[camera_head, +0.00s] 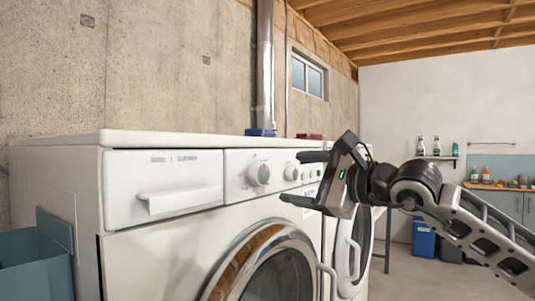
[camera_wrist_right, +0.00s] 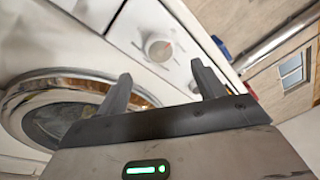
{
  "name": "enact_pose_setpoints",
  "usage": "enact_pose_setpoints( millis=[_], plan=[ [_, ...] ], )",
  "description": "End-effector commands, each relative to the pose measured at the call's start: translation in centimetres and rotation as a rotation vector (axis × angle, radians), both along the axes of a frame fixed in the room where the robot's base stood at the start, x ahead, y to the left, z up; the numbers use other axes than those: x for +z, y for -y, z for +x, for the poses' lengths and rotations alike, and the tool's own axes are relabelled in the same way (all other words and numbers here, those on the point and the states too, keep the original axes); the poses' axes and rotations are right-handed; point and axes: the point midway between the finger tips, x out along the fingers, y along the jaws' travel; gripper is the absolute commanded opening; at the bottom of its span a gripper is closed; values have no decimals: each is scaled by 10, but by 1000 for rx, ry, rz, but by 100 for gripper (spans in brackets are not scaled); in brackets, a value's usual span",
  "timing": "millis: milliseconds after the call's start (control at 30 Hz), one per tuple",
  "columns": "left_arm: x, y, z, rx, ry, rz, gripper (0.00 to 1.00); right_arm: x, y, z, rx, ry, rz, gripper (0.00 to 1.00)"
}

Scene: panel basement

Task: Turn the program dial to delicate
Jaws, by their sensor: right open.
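The white washing machine (camera_head: 180,141) stands against the concrete wall, and its front panel carries a large round program dial (camera_head: 258,174). My left gripper is not in view.
Smaller knobs (camera_head: 291,174) sit right of the dial. A detergent drawer (camera_head: 165,186) is left of it, and the round door (camera_head: 270,270) is below. A blue item (camera_head: 260,132) and a red item (camera_head: 309,136) lie on top. A teal bin (camera_head: 35,265) stands at the left.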

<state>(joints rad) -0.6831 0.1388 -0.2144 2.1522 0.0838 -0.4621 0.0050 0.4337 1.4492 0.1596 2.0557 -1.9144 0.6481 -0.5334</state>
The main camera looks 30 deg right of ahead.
Motion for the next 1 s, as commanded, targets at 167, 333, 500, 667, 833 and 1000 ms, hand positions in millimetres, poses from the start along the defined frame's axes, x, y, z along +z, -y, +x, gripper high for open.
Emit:
enact_pose_setpoints(
  millis=[167,333,500,667,833,1000],
  plan=[
    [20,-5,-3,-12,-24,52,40,10,-6,23,4,3,10,69],
    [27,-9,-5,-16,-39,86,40,8,-14,50,5,4,8,69],
    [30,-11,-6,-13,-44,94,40,3,-19,72,3,2,6,69],
    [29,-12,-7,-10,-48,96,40,1,-22,81,3,0,2,69],
    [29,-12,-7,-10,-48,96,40,-1,-22,83,2,0,0,69],
    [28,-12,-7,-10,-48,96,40,-1,-22,82,2,0,0,52]
  ],
)
